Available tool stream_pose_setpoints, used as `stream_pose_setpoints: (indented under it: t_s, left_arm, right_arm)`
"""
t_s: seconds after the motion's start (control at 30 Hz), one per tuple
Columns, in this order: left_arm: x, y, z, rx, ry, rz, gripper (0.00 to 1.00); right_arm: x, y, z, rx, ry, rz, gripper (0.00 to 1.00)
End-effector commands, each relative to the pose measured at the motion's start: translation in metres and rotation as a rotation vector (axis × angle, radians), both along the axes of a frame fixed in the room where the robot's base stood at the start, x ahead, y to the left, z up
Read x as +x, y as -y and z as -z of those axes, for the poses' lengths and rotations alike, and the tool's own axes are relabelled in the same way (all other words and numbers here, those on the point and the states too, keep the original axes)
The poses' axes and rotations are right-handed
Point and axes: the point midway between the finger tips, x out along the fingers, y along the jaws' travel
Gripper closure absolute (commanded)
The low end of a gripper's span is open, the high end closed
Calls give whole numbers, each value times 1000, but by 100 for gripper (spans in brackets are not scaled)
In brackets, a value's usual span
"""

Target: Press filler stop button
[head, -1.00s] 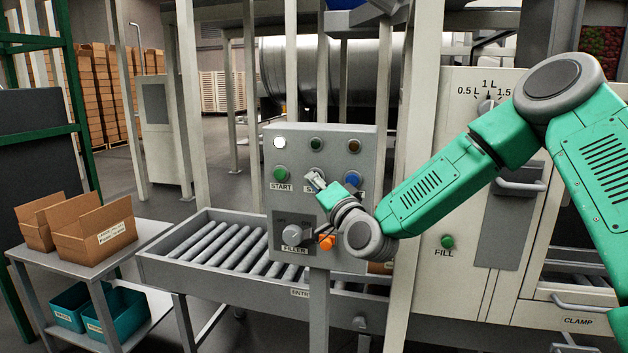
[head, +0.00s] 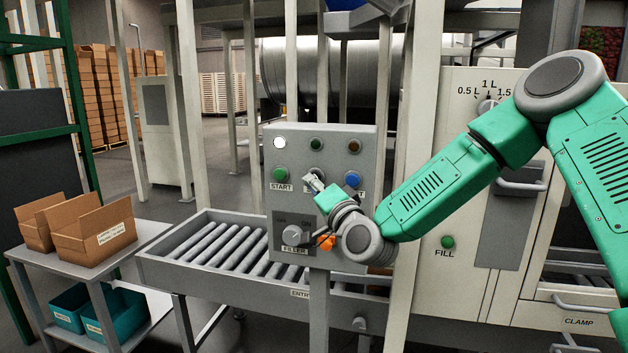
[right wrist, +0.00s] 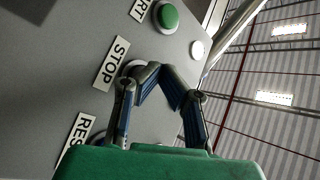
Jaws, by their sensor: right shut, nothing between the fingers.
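The control box (head: 363,222) stands in the middle of the head view, with a row of buttons. The STOP button (head: 316,171) is between the green START button (head: 280,174) and the blue RESET button (head: 352,179). My right gripper (head: 313,182) is shut and empty, right in front of the STOP button and its label. In the right wrist view, the fingertips (right wrist: 158,70) cover most of the STOP button beside the STOP label (right wrist: 112,62); only a pale rim shows. I cannot tell whether they touch or press it. My left gripper is out of view.
Below the buttons is the FILLER knob (head: 292,235). A white lamp (head: 279,142) is lit above START. A pale post (head: 412,170) and the FILL panel (head: 450,180) stand to the right.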

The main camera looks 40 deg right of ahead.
Motion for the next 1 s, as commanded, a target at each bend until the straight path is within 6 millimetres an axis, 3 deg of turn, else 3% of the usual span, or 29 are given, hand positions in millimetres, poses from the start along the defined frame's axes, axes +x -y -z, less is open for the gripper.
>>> stream_pose_setpoints:
  t_s: [0.57,1.0]
  left_arm:
    - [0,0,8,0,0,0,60]
    - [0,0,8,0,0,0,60]
  right_arm:
    - [-30,-36,1,1,-1,-2,100]
    - [-32,-38,0,0,0,0,100]
